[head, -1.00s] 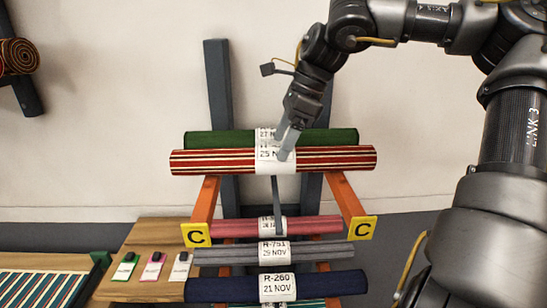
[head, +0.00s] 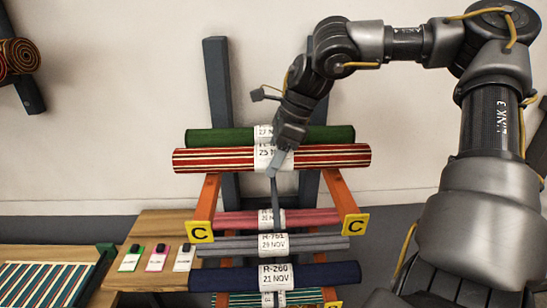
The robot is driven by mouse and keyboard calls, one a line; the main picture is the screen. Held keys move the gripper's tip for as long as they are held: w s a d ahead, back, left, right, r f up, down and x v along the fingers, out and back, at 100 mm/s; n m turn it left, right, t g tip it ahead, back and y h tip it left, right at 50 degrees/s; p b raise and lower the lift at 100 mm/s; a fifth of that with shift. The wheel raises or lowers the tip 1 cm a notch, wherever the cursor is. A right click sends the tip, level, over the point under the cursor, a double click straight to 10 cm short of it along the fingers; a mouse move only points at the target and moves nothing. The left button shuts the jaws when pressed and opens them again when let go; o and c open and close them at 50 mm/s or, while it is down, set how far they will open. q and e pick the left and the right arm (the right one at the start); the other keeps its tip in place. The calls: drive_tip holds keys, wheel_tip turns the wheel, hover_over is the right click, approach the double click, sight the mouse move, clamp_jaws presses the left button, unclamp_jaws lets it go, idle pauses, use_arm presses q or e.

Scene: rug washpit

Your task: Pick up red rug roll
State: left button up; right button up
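A red roll with cream and dark stripes (head: 210,160) lies across the upper arms of the rack, with a white label band round its middle. A plainer pinkish-red roll (head: 315,217) lies lower, between the two C plates, also with a label band. My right gripper (head: 279,160) is in front of the striped roll's label, pointing down. One grey finger shows clearly; its gap and any contact with the roll cannot be made out. My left gripper is not in view.
A green roll (head: 220,138) lies just behind the striped one. Grey (head: 220,247) and navy (head: 225,279) rolls lie below. The rack's orange arms (head: 341,193) flank the rolls. A wooden table (head: 155,225) with several tags stands at left.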

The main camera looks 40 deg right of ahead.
sight(273, 147)
drive_tip(key=c, duration=0.9)
drive_tip(key=shift+c, duration=0.3)
drive_tip(key=shift+w, duration=0.1)
drive_tip(key=shift+d+r+b, duration=0.1)
drive_tip(key=shift+r+b, duration=0.2)
wheel_tip(273, 147, up, 8)
drive_tip(key=b, duration=0.2)
drive_tip(key=shift+r+b, duration=0.25)
drive_tip(key=shift+b, duration=0.15)
drive_tip(key=shift+r, duration=0.4)
